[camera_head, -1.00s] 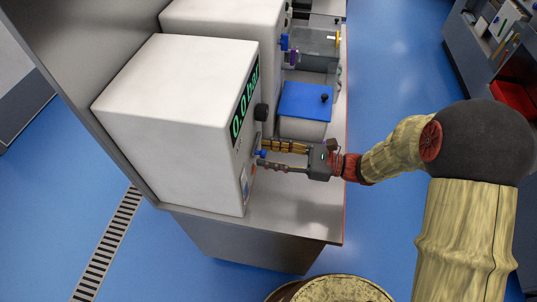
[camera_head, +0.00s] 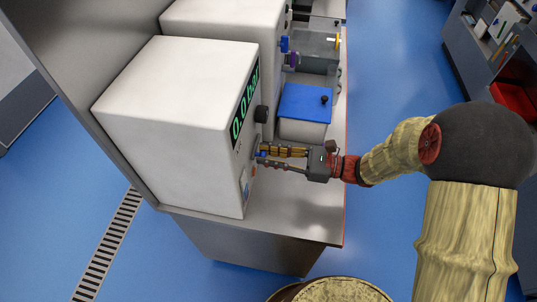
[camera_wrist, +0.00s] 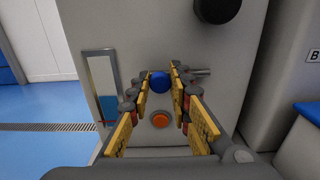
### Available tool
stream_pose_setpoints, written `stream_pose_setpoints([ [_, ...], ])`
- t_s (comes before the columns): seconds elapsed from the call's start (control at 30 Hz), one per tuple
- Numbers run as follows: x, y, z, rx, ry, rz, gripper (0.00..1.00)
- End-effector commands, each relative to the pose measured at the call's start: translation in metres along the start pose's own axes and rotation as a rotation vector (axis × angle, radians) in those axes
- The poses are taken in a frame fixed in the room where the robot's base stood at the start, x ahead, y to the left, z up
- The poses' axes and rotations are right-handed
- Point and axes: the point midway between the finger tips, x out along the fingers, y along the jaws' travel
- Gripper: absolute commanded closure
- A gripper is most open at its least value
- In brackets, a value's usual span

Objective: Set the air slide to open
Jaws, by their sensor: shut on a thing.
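The white cabinet (camera_head: 185,105) has a green display reading 0.0 bar. On its front a small blue knob (camera_wrist: 159,82) stands out, which appears to be the air slide's handle; its exact setting is not readable. My gripper (camera_head: 257,159) reaches the front from the right. In the wrist view its two yellow-padded fingers (camera_wrist: 160,76) are on either side of the blue knob, shut on it. In the head view the fingers cover most of the knob.
An orange button (camera_wrist: 160,119) is just below the knob, and a black knob (camera_wrist: 217,8) is above. A strip window (camera_wrist: 106,95) is at left. A blue-lidded tub (camera_head: 304,103) stands beside the cabinet on the grey bench (camera_head: 300,215).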

Motion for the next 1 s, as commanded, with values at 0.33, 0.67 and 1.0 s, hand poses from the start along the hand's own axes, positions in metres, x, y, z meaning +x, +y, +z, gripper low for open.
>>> stream_pose_setpoints([
  [0.33,0.000,0.000,0.000,0.001,0.000,0.000,1.00],
  [0.67,0.000,-0.013,0.001,0.003,0.001,0.000,1.00],
  [1.0,0.000,-0.051,0.001,0.001,0.001,-0.001,1.00],
])
